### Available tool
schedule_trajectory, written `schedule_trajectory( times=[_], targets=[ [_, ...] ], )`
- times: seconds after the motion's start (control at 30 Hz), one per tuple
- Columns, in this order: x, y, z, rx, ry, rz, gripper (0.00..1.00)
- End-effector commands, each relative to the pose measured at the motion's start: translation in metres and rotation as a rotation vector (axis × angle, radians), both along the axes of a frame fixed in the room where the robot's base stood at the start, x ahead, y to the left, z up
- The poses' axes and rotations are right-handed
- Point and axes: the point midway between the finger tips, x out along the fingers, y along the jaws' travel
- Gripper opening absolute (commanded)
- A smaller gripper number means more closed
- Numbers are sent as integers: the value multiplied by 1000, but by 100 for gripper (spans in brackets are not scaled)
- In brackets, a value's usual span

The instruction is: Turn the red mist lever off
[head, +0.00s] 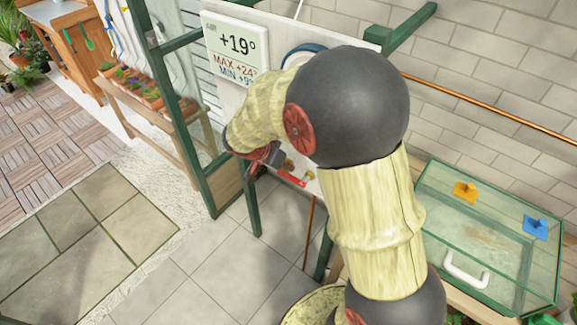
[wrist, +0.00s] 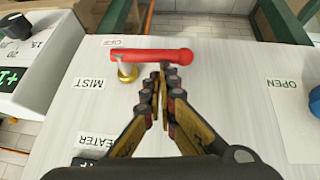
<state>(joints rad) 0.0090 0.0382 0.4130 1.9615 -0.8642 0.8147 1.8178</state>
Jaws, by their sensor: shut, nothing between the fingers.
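The red mist lever (wrist: 150,56) lies crosswise near the top of the wrist view, its left end over a brass fitting (wrist: 127,73). The upside-down MIST label (wrist: 90,83) is below left of it, and an OFF label (wrist: 113,42) is just above its left end. My gripper (wrist: 164,70) is shut and empty, its fingertips at the lever's right half; I cannot tell whether they touch it. In the head view the red lever (head: 292,180) shows just below right of my gripper (head: 262,156), partly hidden by my arm.
The white panel (wrist: 230,95) also carries HEATER and OPEN labels. A dial box (wrist: 30,65) is at the left of the wrist view. In the head view a temperature sign (head: 235,55) hangs above, and a glass case (head: 490,240) with a white handle stands at right.

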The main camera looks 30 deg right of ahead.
Motion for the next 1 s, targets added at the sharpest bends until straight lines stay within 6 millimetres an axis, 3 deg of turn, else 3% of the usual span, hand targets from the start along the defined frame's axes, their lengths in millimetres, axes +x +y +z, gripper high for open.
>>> schedule_trajectory(
  times=[0.37,1.0],
  targets=[
    [6,3,-10,-46,130,2,0],
    [14,6,-51,-247,681,1,0]
  ],
)
